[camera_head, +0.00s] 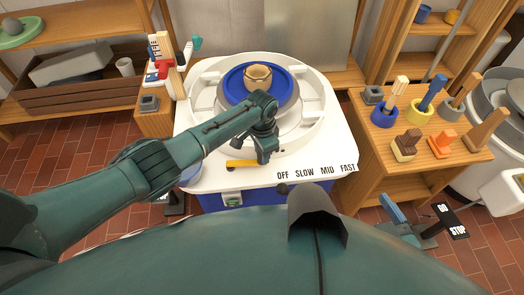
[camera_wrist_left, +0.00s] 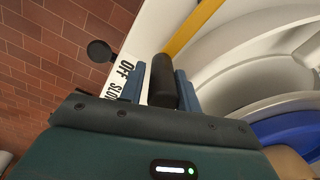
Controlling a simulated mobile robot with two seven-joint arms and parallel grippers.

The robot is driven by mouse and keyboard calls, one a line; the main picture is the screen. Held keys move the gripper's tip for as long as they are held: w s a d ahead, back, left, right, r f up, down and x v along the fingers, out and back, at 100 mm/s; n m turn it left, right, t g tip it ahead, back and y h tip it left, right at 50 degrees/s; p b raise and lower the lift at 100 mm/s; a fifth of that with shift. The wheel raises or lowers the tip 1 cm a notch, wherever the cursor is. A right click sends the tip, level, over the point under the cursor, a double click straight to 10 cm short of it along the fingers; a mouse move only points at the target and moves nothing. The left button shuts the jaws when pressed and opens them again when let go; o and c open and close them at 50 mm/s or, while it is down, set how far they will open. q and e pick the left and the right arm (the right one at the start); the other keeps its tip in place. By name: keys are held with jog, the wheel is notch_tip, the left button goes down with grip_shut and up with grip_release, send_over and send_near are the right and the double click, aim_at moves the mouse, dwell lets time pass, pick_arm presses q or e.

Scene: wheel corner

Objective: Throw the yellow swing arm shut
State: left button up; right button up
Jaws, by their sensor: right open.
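The yellow swing arm (camera_head: 240,163) lies low over the front of the white wheel table (camera_head: 335,160). In the left wrist view, the yellow bar (camera_wrist_left: 192,26) runs up to the right from a dark cylindrical handle (camera_wrist_left: 162,82). My left gripper (camera_head: 264,158) points down at the arm's right end. Its two blue fingers (camera_wrist_left: 160,88) stand on either side of the handle. A thin light gap shows on the left side; whether the fingers press on the handle I cannot tell.
A black knob (camera_head: 283,188) sits by the OFF, SLOW, MID, FAST marks. A wooden stand (camera_head: 440,165) with tools is at the right.

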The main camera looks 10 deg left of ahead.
pick_arm(q)
jog(key=o, duration=0.3)
jog(key=shift+o, duration=0.2)
jog(key=shift+r, duration=0.15)
notch_tip(320, 180, up, 8)
jog(key=p, duration=0.9)
jog(key=shift+s+d, duration=0.1)
